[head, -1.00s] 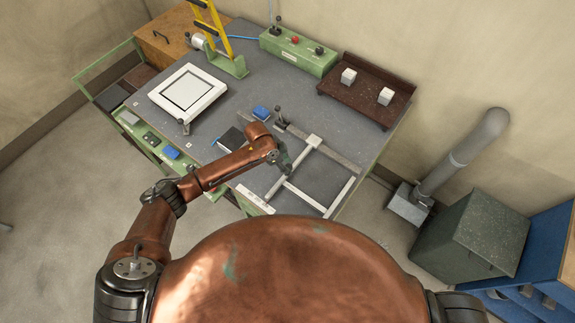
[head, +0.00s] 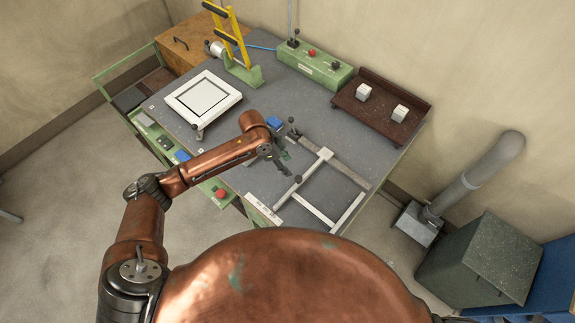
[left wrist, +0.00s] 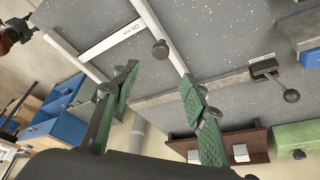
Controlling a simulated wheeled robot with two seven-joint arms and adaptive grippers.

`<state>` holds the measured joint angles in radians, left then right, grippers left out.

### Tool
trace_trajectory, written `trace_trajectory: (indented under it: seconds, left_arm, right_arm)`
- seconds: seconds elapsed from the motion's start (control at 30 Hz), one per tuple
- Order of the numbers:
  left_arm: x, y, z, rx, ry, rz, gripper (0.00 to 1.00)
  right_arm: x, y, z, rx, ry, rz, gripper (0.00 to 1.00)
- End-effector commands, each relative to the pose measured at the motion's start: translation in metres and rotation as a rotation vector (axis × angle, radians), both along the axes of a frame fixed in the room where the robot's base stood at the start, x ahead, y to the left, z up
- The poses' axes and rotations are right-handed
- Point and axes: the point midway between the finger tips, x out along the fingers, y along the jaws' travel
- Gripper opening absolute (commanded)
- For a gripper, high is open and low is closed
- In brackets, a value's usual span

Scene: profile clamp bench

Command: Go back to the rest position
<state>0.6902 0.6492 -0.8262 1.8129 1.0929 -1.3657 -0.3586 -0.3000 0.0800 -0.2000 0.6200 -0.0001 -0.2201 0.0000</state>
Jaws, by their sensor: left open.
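My left gripper (head: 283,163) is above the grey bench (head: 345,140), by the left side of a frame of pale metal profiles (head: 308,174). In the left wrist view its two green-padded fingers (left wrist: 163,92) stand wide apart with nothing between them. The profiles also show there behind the fingers (left wrist: 160,30), with a dark round knob. The gripper's height above the bench is hard to tell. My right gripper is not seen.
A white square fixture (head: 203,96) and a yellow-handled clamp (head: 240,60) stand at the back left. A green control box (head: 314,66) and a brown tray (head: 376,115) with two pale blocks (head: 363,92) are at the back right. A blue block (head: 275,123) lies near the gripper.

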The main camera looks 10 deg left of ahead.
Motion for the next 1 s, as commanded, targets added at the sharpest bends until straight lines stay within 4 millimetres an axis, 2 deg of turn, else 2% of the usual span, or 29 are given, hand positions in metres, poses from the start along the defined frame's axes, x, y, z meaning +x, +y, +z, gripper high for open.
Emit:
trace_trajectory:
  seconds: [0.37,0.47,0.67,0.77,0.87,0.97,1.0]
  left_arm:
    - [0.000,0.000,-0.001,0.000,0.000,0.000,0.40]
    - [-0.006,-0.003,-0.005,-0.008,0.002,0.006,0.40]
    - [-0.044,-0.013,-0.027,-0.070,0.005,0.096,0.40]
    - [-0.067,-0.008,-0.036,-0.108,0.000,0.198,0.40]
    - [-0.087,0.007,-0.042,-0.135,-0.005,0.326,0.40]
    - [-0.109,0.034,-0.048,-0.148,-0.007,0.477,0.40]
    - [-0.118,0.048,-0.050,-0.146,-0.007,0.544,0.40]
  right_arm:
    - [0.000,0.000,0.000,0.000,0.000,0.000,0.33]
    - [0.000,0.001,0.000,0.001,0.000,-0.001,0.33]
    - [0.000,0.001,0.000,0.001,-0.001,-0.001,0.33]
    - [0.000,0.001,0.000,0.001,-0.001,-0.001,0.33]
    - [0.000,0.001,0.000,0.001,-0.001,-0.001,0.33]
    - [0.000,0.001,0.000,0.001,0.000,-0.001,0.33]
    - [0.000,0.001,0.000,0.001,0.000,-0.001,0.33]
